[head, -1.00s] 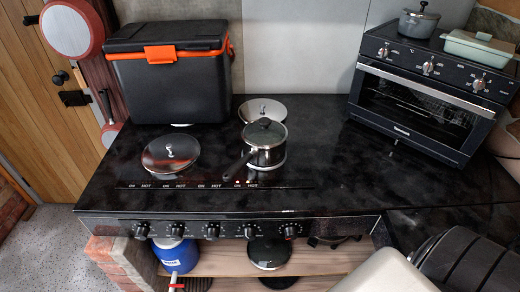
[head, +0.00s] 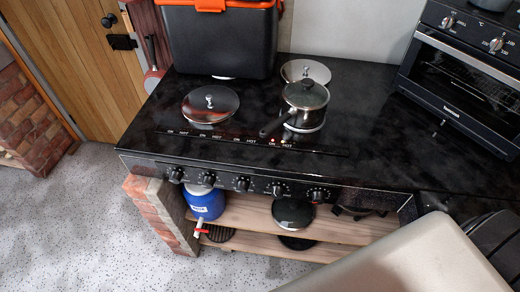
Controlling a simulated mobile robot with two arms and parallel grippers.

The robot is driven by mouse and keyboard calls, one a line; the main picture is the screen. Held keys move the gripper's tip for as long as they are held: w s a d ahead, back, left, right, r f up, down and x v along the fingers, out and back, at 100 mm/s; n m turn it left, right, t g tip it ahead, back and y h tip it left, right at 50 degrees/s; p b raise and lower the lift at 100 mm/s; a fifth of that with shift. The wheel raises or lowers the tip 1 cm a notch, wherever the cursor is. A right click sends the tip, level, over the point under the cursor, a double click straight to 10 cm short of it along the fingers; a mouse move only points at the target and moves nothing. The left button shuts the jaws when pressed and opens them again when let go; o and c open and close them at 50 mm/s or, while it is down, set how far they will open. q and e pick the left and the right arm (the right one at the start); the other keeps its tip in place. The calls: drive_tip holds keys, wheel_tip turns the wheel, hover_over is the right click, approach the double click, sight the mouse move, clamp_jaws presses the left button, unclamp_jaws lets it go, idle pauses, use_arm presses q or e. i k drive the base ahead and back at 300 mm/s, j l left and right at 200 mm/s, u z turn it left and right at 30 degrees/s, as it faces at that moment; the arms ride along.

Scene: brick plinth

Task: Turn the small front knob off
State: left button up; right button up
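A black cooktop (head: 160,115) has a row of several knobs along its front panel. From left to right these include one at the left end (head: 176,174), a middle knob (head: 241,184) and a right-end knob (head: 318,195). I cannot tell which of them is the small front one. "ON" and "HOT" marks line the front of the top, with a small red glow (head: 270,140) at the rightmost pair. A lidded saucepan (head: 305,118) stands on the right front, handle pointing forward left. Neither gripper is in view.
A round lid (head: 210,104) covers the left burner, another (head: 305,71) the back one. A black and orange cooler (head: 222,45) stands behind. An oven (head: 465,75) stands at right. The shelf below holds a blue container (head: 205,205) and a black pan (head: 292,212). Floor at left is clear.

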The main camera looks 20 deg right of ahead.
sight(277, 192)
drive_tip(key=z, duration=0.35)
drive_tip(key=j+z, duration=0.15)
drive_tip(key=z, duration=0.2)
drive_tip(key=j+z, duration=0.1)
drive_tip(key=z, duration=0.25)
drive_tip(key=i, duration=0.05)
